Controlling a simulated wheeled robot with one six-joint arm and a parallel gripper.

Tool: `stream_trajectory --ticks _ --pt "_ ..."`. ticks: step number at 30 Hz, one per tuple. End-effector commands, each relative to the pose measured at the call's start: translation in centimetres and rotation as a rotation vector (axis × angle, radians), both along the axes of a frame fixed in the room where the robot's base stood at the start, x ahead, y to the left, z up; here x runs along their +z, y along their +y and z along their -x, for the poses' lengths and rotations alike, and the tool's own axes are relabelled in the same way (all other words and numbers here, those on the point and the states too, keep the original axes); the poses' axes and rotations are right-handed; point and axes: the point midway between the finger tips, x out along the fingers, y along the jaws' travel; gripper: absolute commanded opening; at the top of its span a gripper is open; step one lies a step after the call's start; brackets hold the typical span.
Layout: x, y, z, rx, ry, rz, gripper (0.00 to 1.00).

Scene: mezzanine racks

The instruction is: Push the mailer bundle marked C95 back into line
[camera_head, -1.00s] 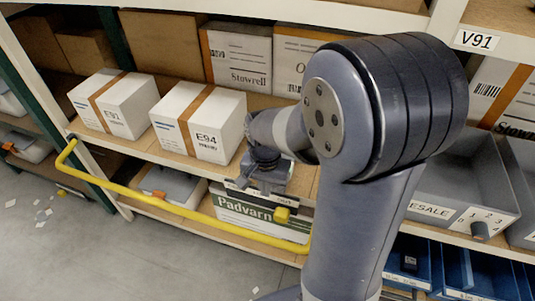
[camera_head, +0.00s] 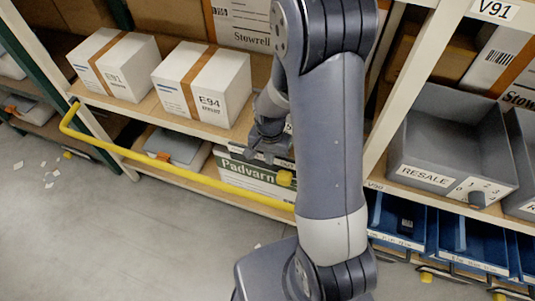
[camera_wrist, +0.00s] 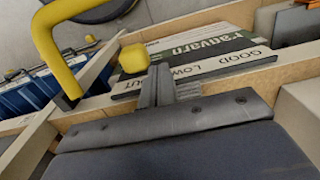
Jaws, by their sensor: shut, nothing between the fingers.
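No label reading C95 shows in either view, and my arm covers part of the shelf right of the E94 carton. My gripper (camera_head: 268,150) is in front of the shelf edge, right of the white carton marked E94 (camera_head: 208,100) and above the green-and-white Padvarn box (camera_head: 262,178). In the wrist view its fingers (camera_wrist: 157,84) are together with nothing between them.
A yellow rail (camera_head: 165,160) runs along the shelf front on the left. A white carton marked E91 (camera_head: 122,80) stands left of E94. A grey RESALE bin (camera_head: 425,178) and blue bins (camera_head: 398,222) are at right. Open floor (camera_head: 100,240) lies at lower left.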

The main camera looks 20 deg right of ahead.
Motion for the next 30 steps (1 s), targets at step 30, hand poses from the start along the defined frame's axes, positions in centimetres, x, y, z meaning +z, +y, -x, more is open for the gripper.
stream_trajectory --ticks 30 --pt "-0.1 -5.4 -7.3 -0.002 0.0 0.0 0.0"
